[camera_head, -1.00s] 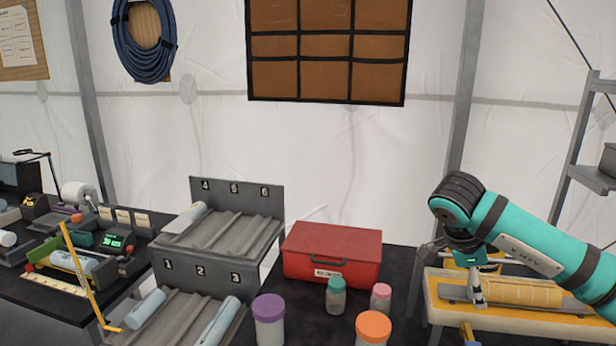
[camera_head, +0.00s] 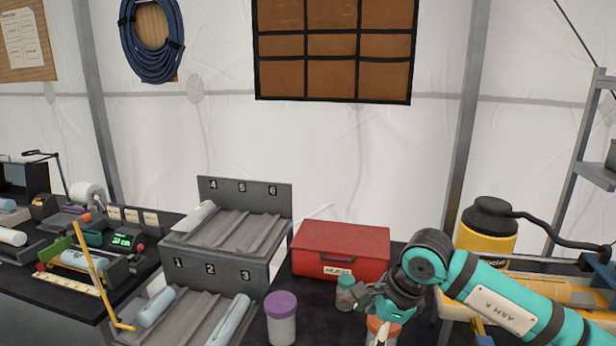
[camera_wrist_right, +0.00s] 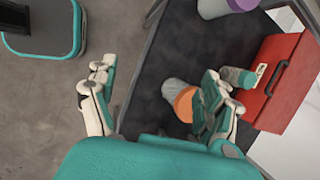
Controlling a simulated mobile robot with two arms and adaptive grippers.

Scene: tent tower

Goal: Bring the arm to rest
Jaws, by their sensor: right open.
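My right arm reaches in from the right in the head view. Its gripper (camera_head: 384,318) is over the front of the dark table, in front of the red box. In the right wrist view the gripper (camera_wrist_right: 158,96) is open, its two fingers wide apart with nothing held between them. An orange-lidded jar (camera_wrist_right: 182,103) stands on the table below, beside the finger on the right of that view; I cannot tell whether they touch. In the head view the gripper partly hides this jar. My left gripper is in neither view.
A red box (camera_head: 340,250), a teal-lidded jar (camera_head: 345,291) and a purple-lidded jar (camera_head: 281,318) are near the gripper. A numbered grey rack (camera_head: 225,268) with tubes stands to the left. A yellow container (camera_head: 486,238) stands behind the arm. Bare floor (camera_wrist_right: 50,115) lies beside the table.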

